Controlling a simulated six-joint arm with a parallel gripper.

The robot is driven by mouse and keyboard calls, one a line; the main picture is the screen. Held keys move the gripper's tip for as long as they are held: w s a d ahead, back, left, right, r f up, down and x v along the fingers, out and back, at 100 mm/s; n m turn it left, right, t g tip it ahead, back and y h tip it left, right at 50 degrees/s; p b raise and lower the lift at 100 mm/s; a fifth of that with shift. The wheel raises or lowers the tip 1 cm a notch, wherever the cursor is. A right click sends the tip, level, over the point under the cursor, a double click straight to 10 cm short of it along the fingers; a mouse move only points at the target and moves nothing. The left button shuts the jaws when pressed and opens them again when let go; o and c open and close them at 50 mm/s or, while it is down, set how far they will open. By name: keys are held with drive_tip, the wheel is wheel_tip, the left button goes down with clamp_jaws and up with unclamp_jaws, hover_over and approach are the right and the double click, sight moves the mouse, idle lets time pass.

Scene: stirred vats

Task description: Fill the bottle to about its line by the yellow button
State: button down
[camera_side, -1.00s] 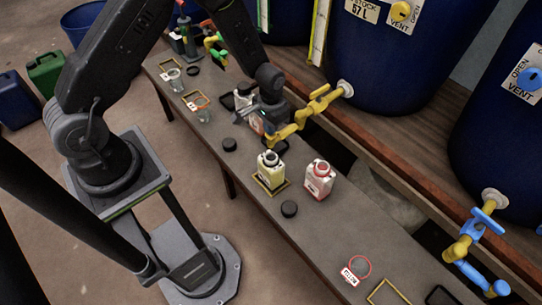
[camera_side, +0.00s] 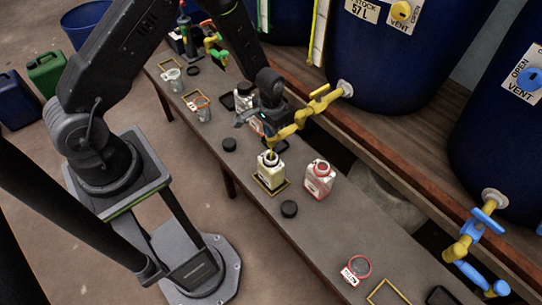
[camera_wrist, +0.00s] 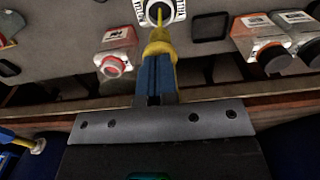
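The bottle (camera_side: 271,172) stands upright and uncapped in a yellow square outline on the bench, below the yellow tap (camera_side: 300,118). A thin yellow stream runs from the spout into its mouth; the wrist view also shows the stream (camera_wrist: 159,16) entering the bottle (camera_wrist: 141,10). The liquid level against the line is too small to tell. My gripper (camera_side: 262,119) is beside the tap's spout end, above and behind the bottle. In the wrist view its blue-padded fingers (camera_wrist: 155,78) are together, ending at the yellow tap part. The yellow button itself cannot be made out.
A red-ringed bottle (camera_side: 319,180) stands close to the right of the filling bottle. Black caps (camera_side: 289,208) lie on the bench. Blue vats (camera_side: 400,55) stand behind, with a blue tap (camera_side: 470,245) at right.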

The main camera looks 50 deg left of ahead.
wheel_tip(320, 180, up, 8)
idle(0.5)
idle(1.0)
drive_tip(key=s+d+r+t, duration=0.1)
drive_tip(key=s+r, duration=0.2)
drive_tip(key=r, duration=0.7)
drive_tip(key=s+r+t, duration=0.2)
drive_tip(key=s+r, duration=0.2)
drive_tip(key=r, duration=0.5)
drive_tip(key=s+r+t, duration=0.2)
drive_tip(key=s+r, duration=0.6)
drive_tip(key=s, duration=0.5)
drive_tip(key=shift+d+r+t, duration=0.15)
drive_tip(key=shift+d+t, duration=0.15)
drive_tip(key=shift+d, duration=0.15)
